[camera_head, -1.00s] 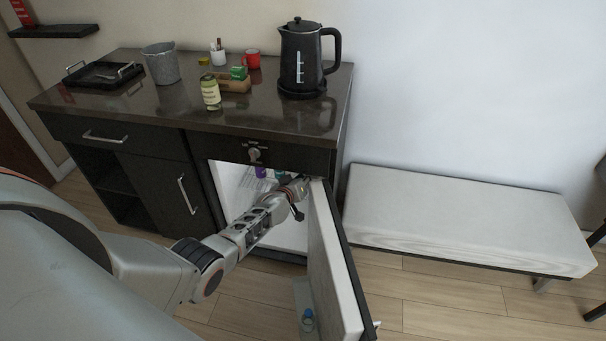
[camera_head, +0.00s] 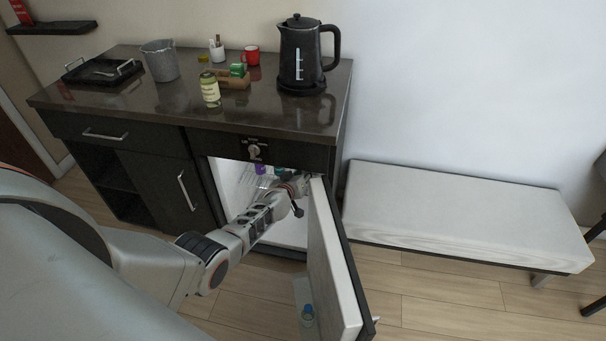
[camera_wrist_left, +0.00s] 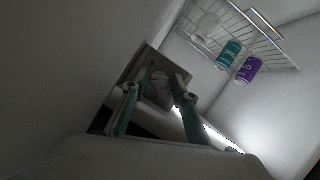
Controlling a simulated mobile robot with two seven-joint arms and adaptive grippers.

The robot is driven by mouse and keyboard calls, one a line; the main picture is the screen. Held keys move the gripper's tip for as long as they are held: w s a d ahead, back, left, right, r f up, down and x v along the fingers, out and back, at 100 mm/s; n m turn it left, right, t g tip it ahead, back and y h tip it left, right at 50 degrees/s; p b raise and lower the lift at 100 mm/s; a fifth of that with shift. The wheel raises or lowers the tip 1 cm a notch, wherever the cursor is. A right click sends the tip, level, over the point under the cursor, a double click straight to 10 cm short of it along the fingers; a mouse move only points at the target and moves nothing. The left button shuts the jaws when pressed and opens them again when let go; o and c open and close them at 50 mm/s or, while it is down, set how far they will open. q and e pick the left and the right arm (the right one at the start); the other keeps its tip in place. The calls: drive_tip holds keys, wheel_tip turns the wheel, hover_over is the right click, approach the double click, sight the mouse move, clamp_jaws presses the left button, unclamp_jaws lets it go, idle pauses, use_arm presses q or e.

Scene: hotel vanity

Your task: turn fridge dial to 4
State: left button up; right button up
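The open fridge (camera_head: 230,190) is in the cabinet, its door (camera_head: 335,265) swung out to the right. My left arm reaches into it, and the gripper itself is mostly hidden in the head view. The dial's numbers are not readable. My right gripper is out of view.
A wire shelf (camera_wrist_left: 238,32) holds a teal can (camera_wrist_left: 229,55) and a purple can (camera_wrist_left: 249,69). A knob (camera_head: 254,151) is on the cabinet front above the fridge. A kettle (camera_head: 301,55) stands on the counter; a white bench (camera_head: 455,210) is right of the door.

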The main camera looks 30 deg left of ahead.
use_arm(q)
drive_tip(key=v, duration=1.2)
idle(0.3)
